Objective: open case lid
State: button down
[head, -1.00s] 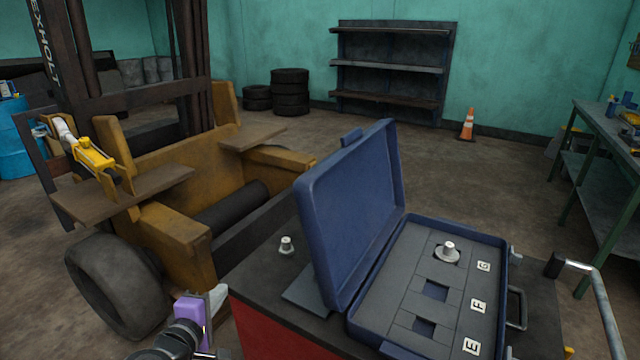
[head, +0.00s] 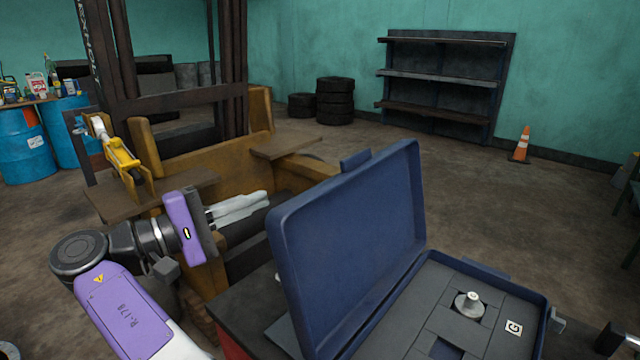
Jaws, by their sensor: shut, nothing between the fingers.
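The blue case (head: 545,316) sits on a dark-topped red cabinet (head: 240,310), its near part cut off by the frame's bottom edge. Its lid (head: 352,245) stands open, roughly upright and leaning left. The grey insert inside holds a silver knobbed part (head: 470,304) beside a label G. My gripper (head: 266,198) is left of the lid and apart from it, at about the height of the lid's upper part. Its pale fingers are shut and empty, pointing right.
The yellow stripped forklift (head: 200,160) stands behind my gripper, with a yellow-and-white part (head: 118,155) on its left side. Tyres (head: 335,100), a shelf rack (head: 445,85) and an orange cone (head: 521,145) are along the back wall. Floor is clear behind the case.

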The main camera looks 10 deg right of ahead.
aim_at(313, 187)
jog(key=shift+w+d+r+p, duration=0.2)
jog(key=shift+d+p, duration=0.5)
jog(key=shift+d, duration=1.05)
jog(key=shift+s+d+r+p, duration=0.25)
jog(key=shift+d+p, duration=0.4)
jog(key=shift+d, duration=1.1)
jog(key=shift+w+d+r+p, duration=0.25)
jog(key=shift+d+p, duration=0.45)
jog(key=shift+d, duration=1.05)
jog(key=shift+s, duration=0.1)
jog(key=shift+d, duration=0.1)
